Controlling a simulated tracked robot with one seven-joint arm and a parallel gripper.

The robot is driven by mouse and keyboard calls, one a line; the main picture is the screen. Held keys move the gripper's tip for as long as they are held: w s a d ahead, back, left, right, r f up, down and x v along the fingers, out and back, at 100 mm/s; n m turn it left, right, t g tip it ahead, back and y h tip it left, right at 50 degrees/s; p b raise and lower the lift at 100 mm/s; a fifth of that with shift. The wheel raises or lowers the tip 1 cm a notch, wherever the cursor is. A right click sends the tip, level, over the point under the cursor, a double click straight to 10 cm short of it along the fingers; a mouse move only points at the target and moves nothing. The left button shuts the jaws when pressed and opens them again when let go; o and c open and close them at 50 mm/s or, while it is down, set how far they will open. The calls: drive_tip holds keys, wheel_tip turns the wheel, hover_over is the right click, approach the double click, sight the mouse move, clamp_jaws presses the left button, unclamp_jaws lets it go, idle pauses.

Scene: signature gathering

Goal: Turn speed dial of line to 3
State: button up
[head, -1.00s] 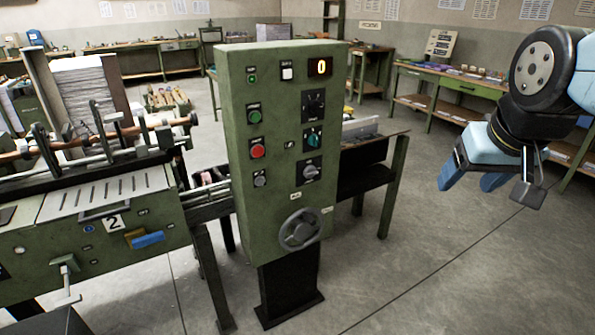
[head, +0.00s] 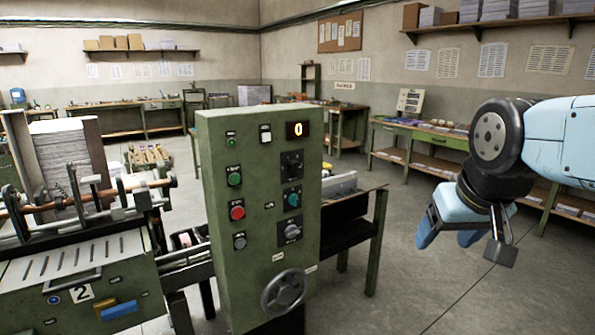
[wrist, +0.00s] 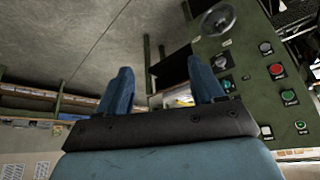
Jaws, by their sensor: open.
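The green control cabinet (head: 258,250) stands upright near the middle of the head view. Its display (head: 297,130) reads 0. Below the display are a black dial (head: 291,164), a teal knob (head: 292,199) and a grey rotary knob (head: 290,231). Their labels are too small to read, so I cannot tell which is the speed dial. My gripper (head: 447,236) is open and empty, to the right of the cabinet and apart from it. In the wrist view, the tilted cabinet (wrist: 248,65) is at the right, partly hidden by my gripper (wrist: 162,82).
A handwheel (head: 283,291) sticks out low on the cabinet. A machine marked 2 (head: 85,293) stands at the left, joined by a rail. A dark-topped table (head: 350,208) is behind the cabinet. Bare floor (head: 400,290) lies to the right.

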drive_tip(key=w+a+t, duration=0.2)
drive_tip(key=w+t, duration=0.1)
drive_tip(key=w, duration=0.9)
drive_tip(key=n+t+y, duration=0.3)
drive_tip(key=t+y, duration=0.6)
drive_tip(key=t, duration=0.3)
approach(296, 168)
drive_tip(key=x, duration=0.7)
drive_tip(key=shift+w+a+r, duration=0.15)
drive_tip(key=shift+w+r, duration=0.05)
drive_tip(key=shift+w, duration=0.1)
drive_tip(key=shift+c, duration=0.4)
